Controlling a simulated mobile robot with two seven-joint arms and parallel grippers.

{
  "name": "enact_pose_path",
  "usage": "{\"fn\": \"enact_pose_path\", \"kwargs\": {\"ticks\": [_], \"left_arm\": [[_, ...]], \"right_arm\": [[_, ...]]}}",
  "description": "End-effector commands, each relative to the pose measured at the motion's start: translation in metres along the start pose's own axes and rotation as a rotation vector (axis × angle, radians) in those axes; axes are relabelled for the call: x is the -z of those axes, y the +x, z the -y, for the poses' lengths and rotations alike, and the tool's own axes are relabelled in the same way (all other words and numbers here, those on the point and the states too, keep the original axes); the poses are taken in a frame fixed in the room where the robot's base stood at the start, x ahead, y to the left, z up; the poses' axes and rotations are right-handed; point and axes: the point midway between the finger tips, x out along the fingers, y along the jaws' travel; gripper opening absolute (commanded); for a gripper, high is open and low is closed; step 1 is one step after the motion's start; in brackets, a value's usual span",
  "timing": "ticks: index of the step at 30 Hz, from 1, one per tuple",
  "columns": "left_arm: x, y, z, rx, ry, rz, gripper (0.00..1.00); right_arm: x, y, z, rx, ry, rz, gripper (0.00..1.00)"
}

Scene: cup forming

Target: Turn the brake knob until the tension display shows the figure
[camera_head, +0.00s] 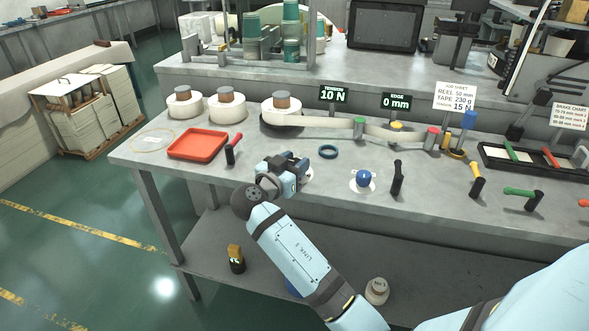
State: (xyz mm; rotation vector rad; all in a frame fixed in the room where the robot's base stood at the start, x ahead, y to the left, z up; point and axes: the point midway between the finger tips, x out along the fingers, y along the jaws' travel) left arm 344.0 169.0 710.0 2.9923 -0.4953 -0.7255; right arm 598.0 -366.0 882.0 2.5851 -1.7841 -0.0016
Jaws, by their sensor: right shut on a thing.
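The tension display (333,95) on the bench reads 10 N. The job sheet (455,96) at its right shows tension 15 N, reel 50 mm and tape 230. My right gripper (298,178) points down at the bench, left of the blue knob, and is shut on what appears to be the brake knob. A second, blue knob (362,178) on a white plate stands free to the right. My left gripper is not in view.
The edge display (397,102) reads 0 mm. A red tray (198,144) lies left. A black-handled lever (397,178) and several coloured-handled tools stand right.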

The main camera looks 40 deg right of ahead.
Motion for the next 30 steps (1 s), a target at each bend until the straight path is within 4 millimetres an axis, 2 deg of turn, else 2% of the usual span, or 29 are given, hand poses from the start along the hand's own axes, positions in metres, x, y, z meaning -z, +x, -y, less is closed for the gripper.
{"fn": "enact_pose_path", "kwargs": {"ticks": [16,17,19,20,30], "left_arm": [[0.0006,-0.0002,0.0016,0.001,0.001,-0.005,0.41],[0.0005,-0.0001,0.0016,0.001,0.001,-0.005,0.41],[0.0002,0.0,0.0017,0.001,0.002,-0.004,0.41],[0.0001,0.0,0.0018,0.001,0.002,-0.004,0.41],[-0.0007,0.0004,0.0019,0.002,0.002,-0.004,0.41]], "right_arm": [[0.0006,0.0001,-0.0003,-0.023,0.0,-0.001,0.16],[0.0006,0.0001,-0.0002,-0.023,0.0,-0.001,0.46],[0.0006,0.0001,-0.0002,-0.023,0.0,-0.001,0.63],[0.0006,0.0001,-0.0002,-0.023,0.0,-0.001,0.65],[0.0002,0.0005,0.0002,-0.021,0.0,-0.001,0.65]]}}
